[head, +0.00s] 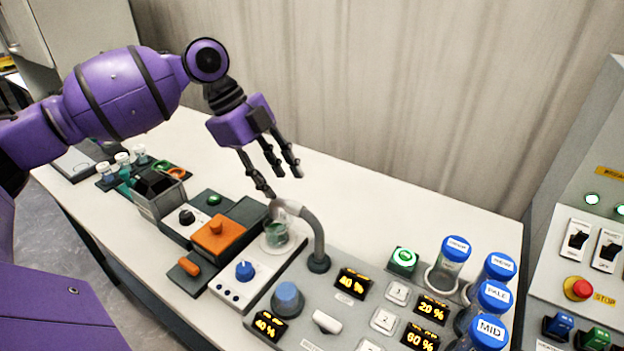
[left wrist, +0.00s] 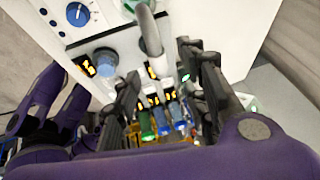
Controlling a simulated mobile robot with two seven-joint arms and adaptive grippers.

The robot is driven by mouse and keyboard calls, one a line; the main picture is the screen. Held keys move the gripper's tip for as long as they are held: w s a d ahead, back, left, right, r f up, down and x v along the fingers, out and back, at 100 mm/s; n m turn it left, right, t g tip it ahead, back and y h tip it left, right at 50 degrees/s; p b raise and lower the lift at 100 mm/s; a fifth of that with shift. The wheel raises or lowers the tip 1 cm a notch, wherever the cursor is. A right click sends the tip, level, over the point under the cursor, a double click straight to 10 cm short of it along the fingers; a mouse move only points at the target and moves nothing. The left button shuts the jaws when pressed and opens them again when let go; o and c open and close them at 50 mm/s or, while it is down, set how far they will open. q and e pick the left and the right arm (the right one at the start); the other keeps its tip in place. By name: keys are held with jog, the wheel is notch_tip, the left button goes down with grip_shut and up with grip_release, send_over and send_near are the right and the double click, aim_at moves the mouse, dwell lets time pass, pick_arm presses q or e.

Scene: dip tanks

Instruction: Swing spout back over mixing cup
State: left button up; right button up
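The spout (head: 314,228) is a grey bent pipe rising from a round base on the control panel. In the head view its free end hangs above a small clear mixing cup (head: 277,236) with something greenish in it. My left gripper (head: 272,182) is above and just behind the spout's end, fingers spread and pointing down, empty. In the left wrist view the spout (left wrist: 148,30) shows beyond the gap between the fingers of the left gripper (left wrist: 160,85); I cannot tell whether they touch. My right gripper is not clearly visible; purple parts at the left there are mine.
An orange block (head: 218,238), a blue knob (head: 245,271) and a larger blue knob (head: 287,299) stand near the cup. Blue-capped jars (head: 452,262) stand at right. A grey bin (head: 160,196) and small bottles are at left. The back bench strip is clear.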

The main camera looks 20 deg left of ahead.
aim_at(292, 204)
pick_arm(q)
jog(key=shift+s+d+f, duration=0.4)
jog(key=shift+d+f, duration=0.25)
jog(key=shift+f, duration=0.05)
jog(key=x, duration=0.3)
jog(key=shift+w+d+f, duration=0.15)
jog(key=shift+w+f, duration=0.05)
jog(key=shift+f, duration=0.15)
jog(key=shift+d+f, duration=0.2)
jog(key=shift+f, duration=0.3)
pick_arm(e)
jog(key=shift+s+d+f, duration=0.15)
jog(key=shift+s+d, duration=0.05)
jog(key=shift+s, duration=0.35)
jog(key=shift+s+d+f, duration=0.15)
jog(key=shift+s+d, duration=0.05)
jog(key=shift+s, duration=0.3)
pick_arm(q)
jog(key=shift+w, duration=0.1)
jog(key=shift+c, duration=1.3)
grip_shut()
pick_arm(e)
jog(key=shift+s, duration=0.15)
jog(key=shift+f, duration=0.1)
